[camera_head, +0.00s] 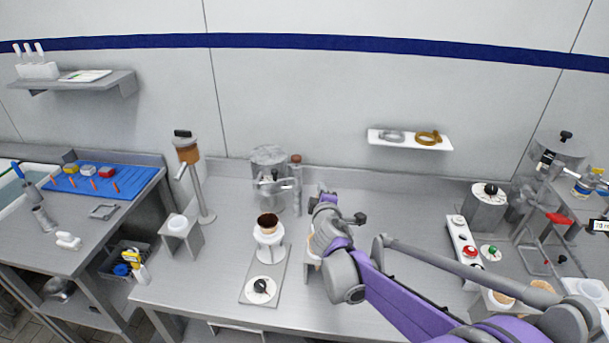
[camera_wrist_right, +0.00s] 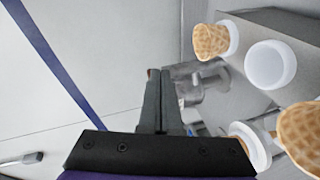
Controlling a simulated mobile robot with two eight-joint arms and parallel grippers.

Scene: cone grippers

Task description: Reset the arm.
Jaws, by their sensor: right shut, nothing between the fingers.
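My right arm, purple and grey, reaches in from the lower right of the head view. Its gripper (camera_head: 323,192) is over the middle of the steel counter (camera_head: 390,260), pointing toward the back wall. In the right wrist view the two black fingers (camera_wrist_right: 158,102) are together with nothing between them. They point toward blurred grey metal equipment behind. My left gripper is in neither view.
A dark-topped cone (camera_head: 268,222) stands in a white holder left of my right gripper. Waffle cones (camera_wrist_right: 211,42) and an empty white ring (camera_wrist_right: 270,64) show right of the fingers. A metal machine (camera_head: 268,165) stands behind; a wall shelf (camera_head: 408,141) is above.

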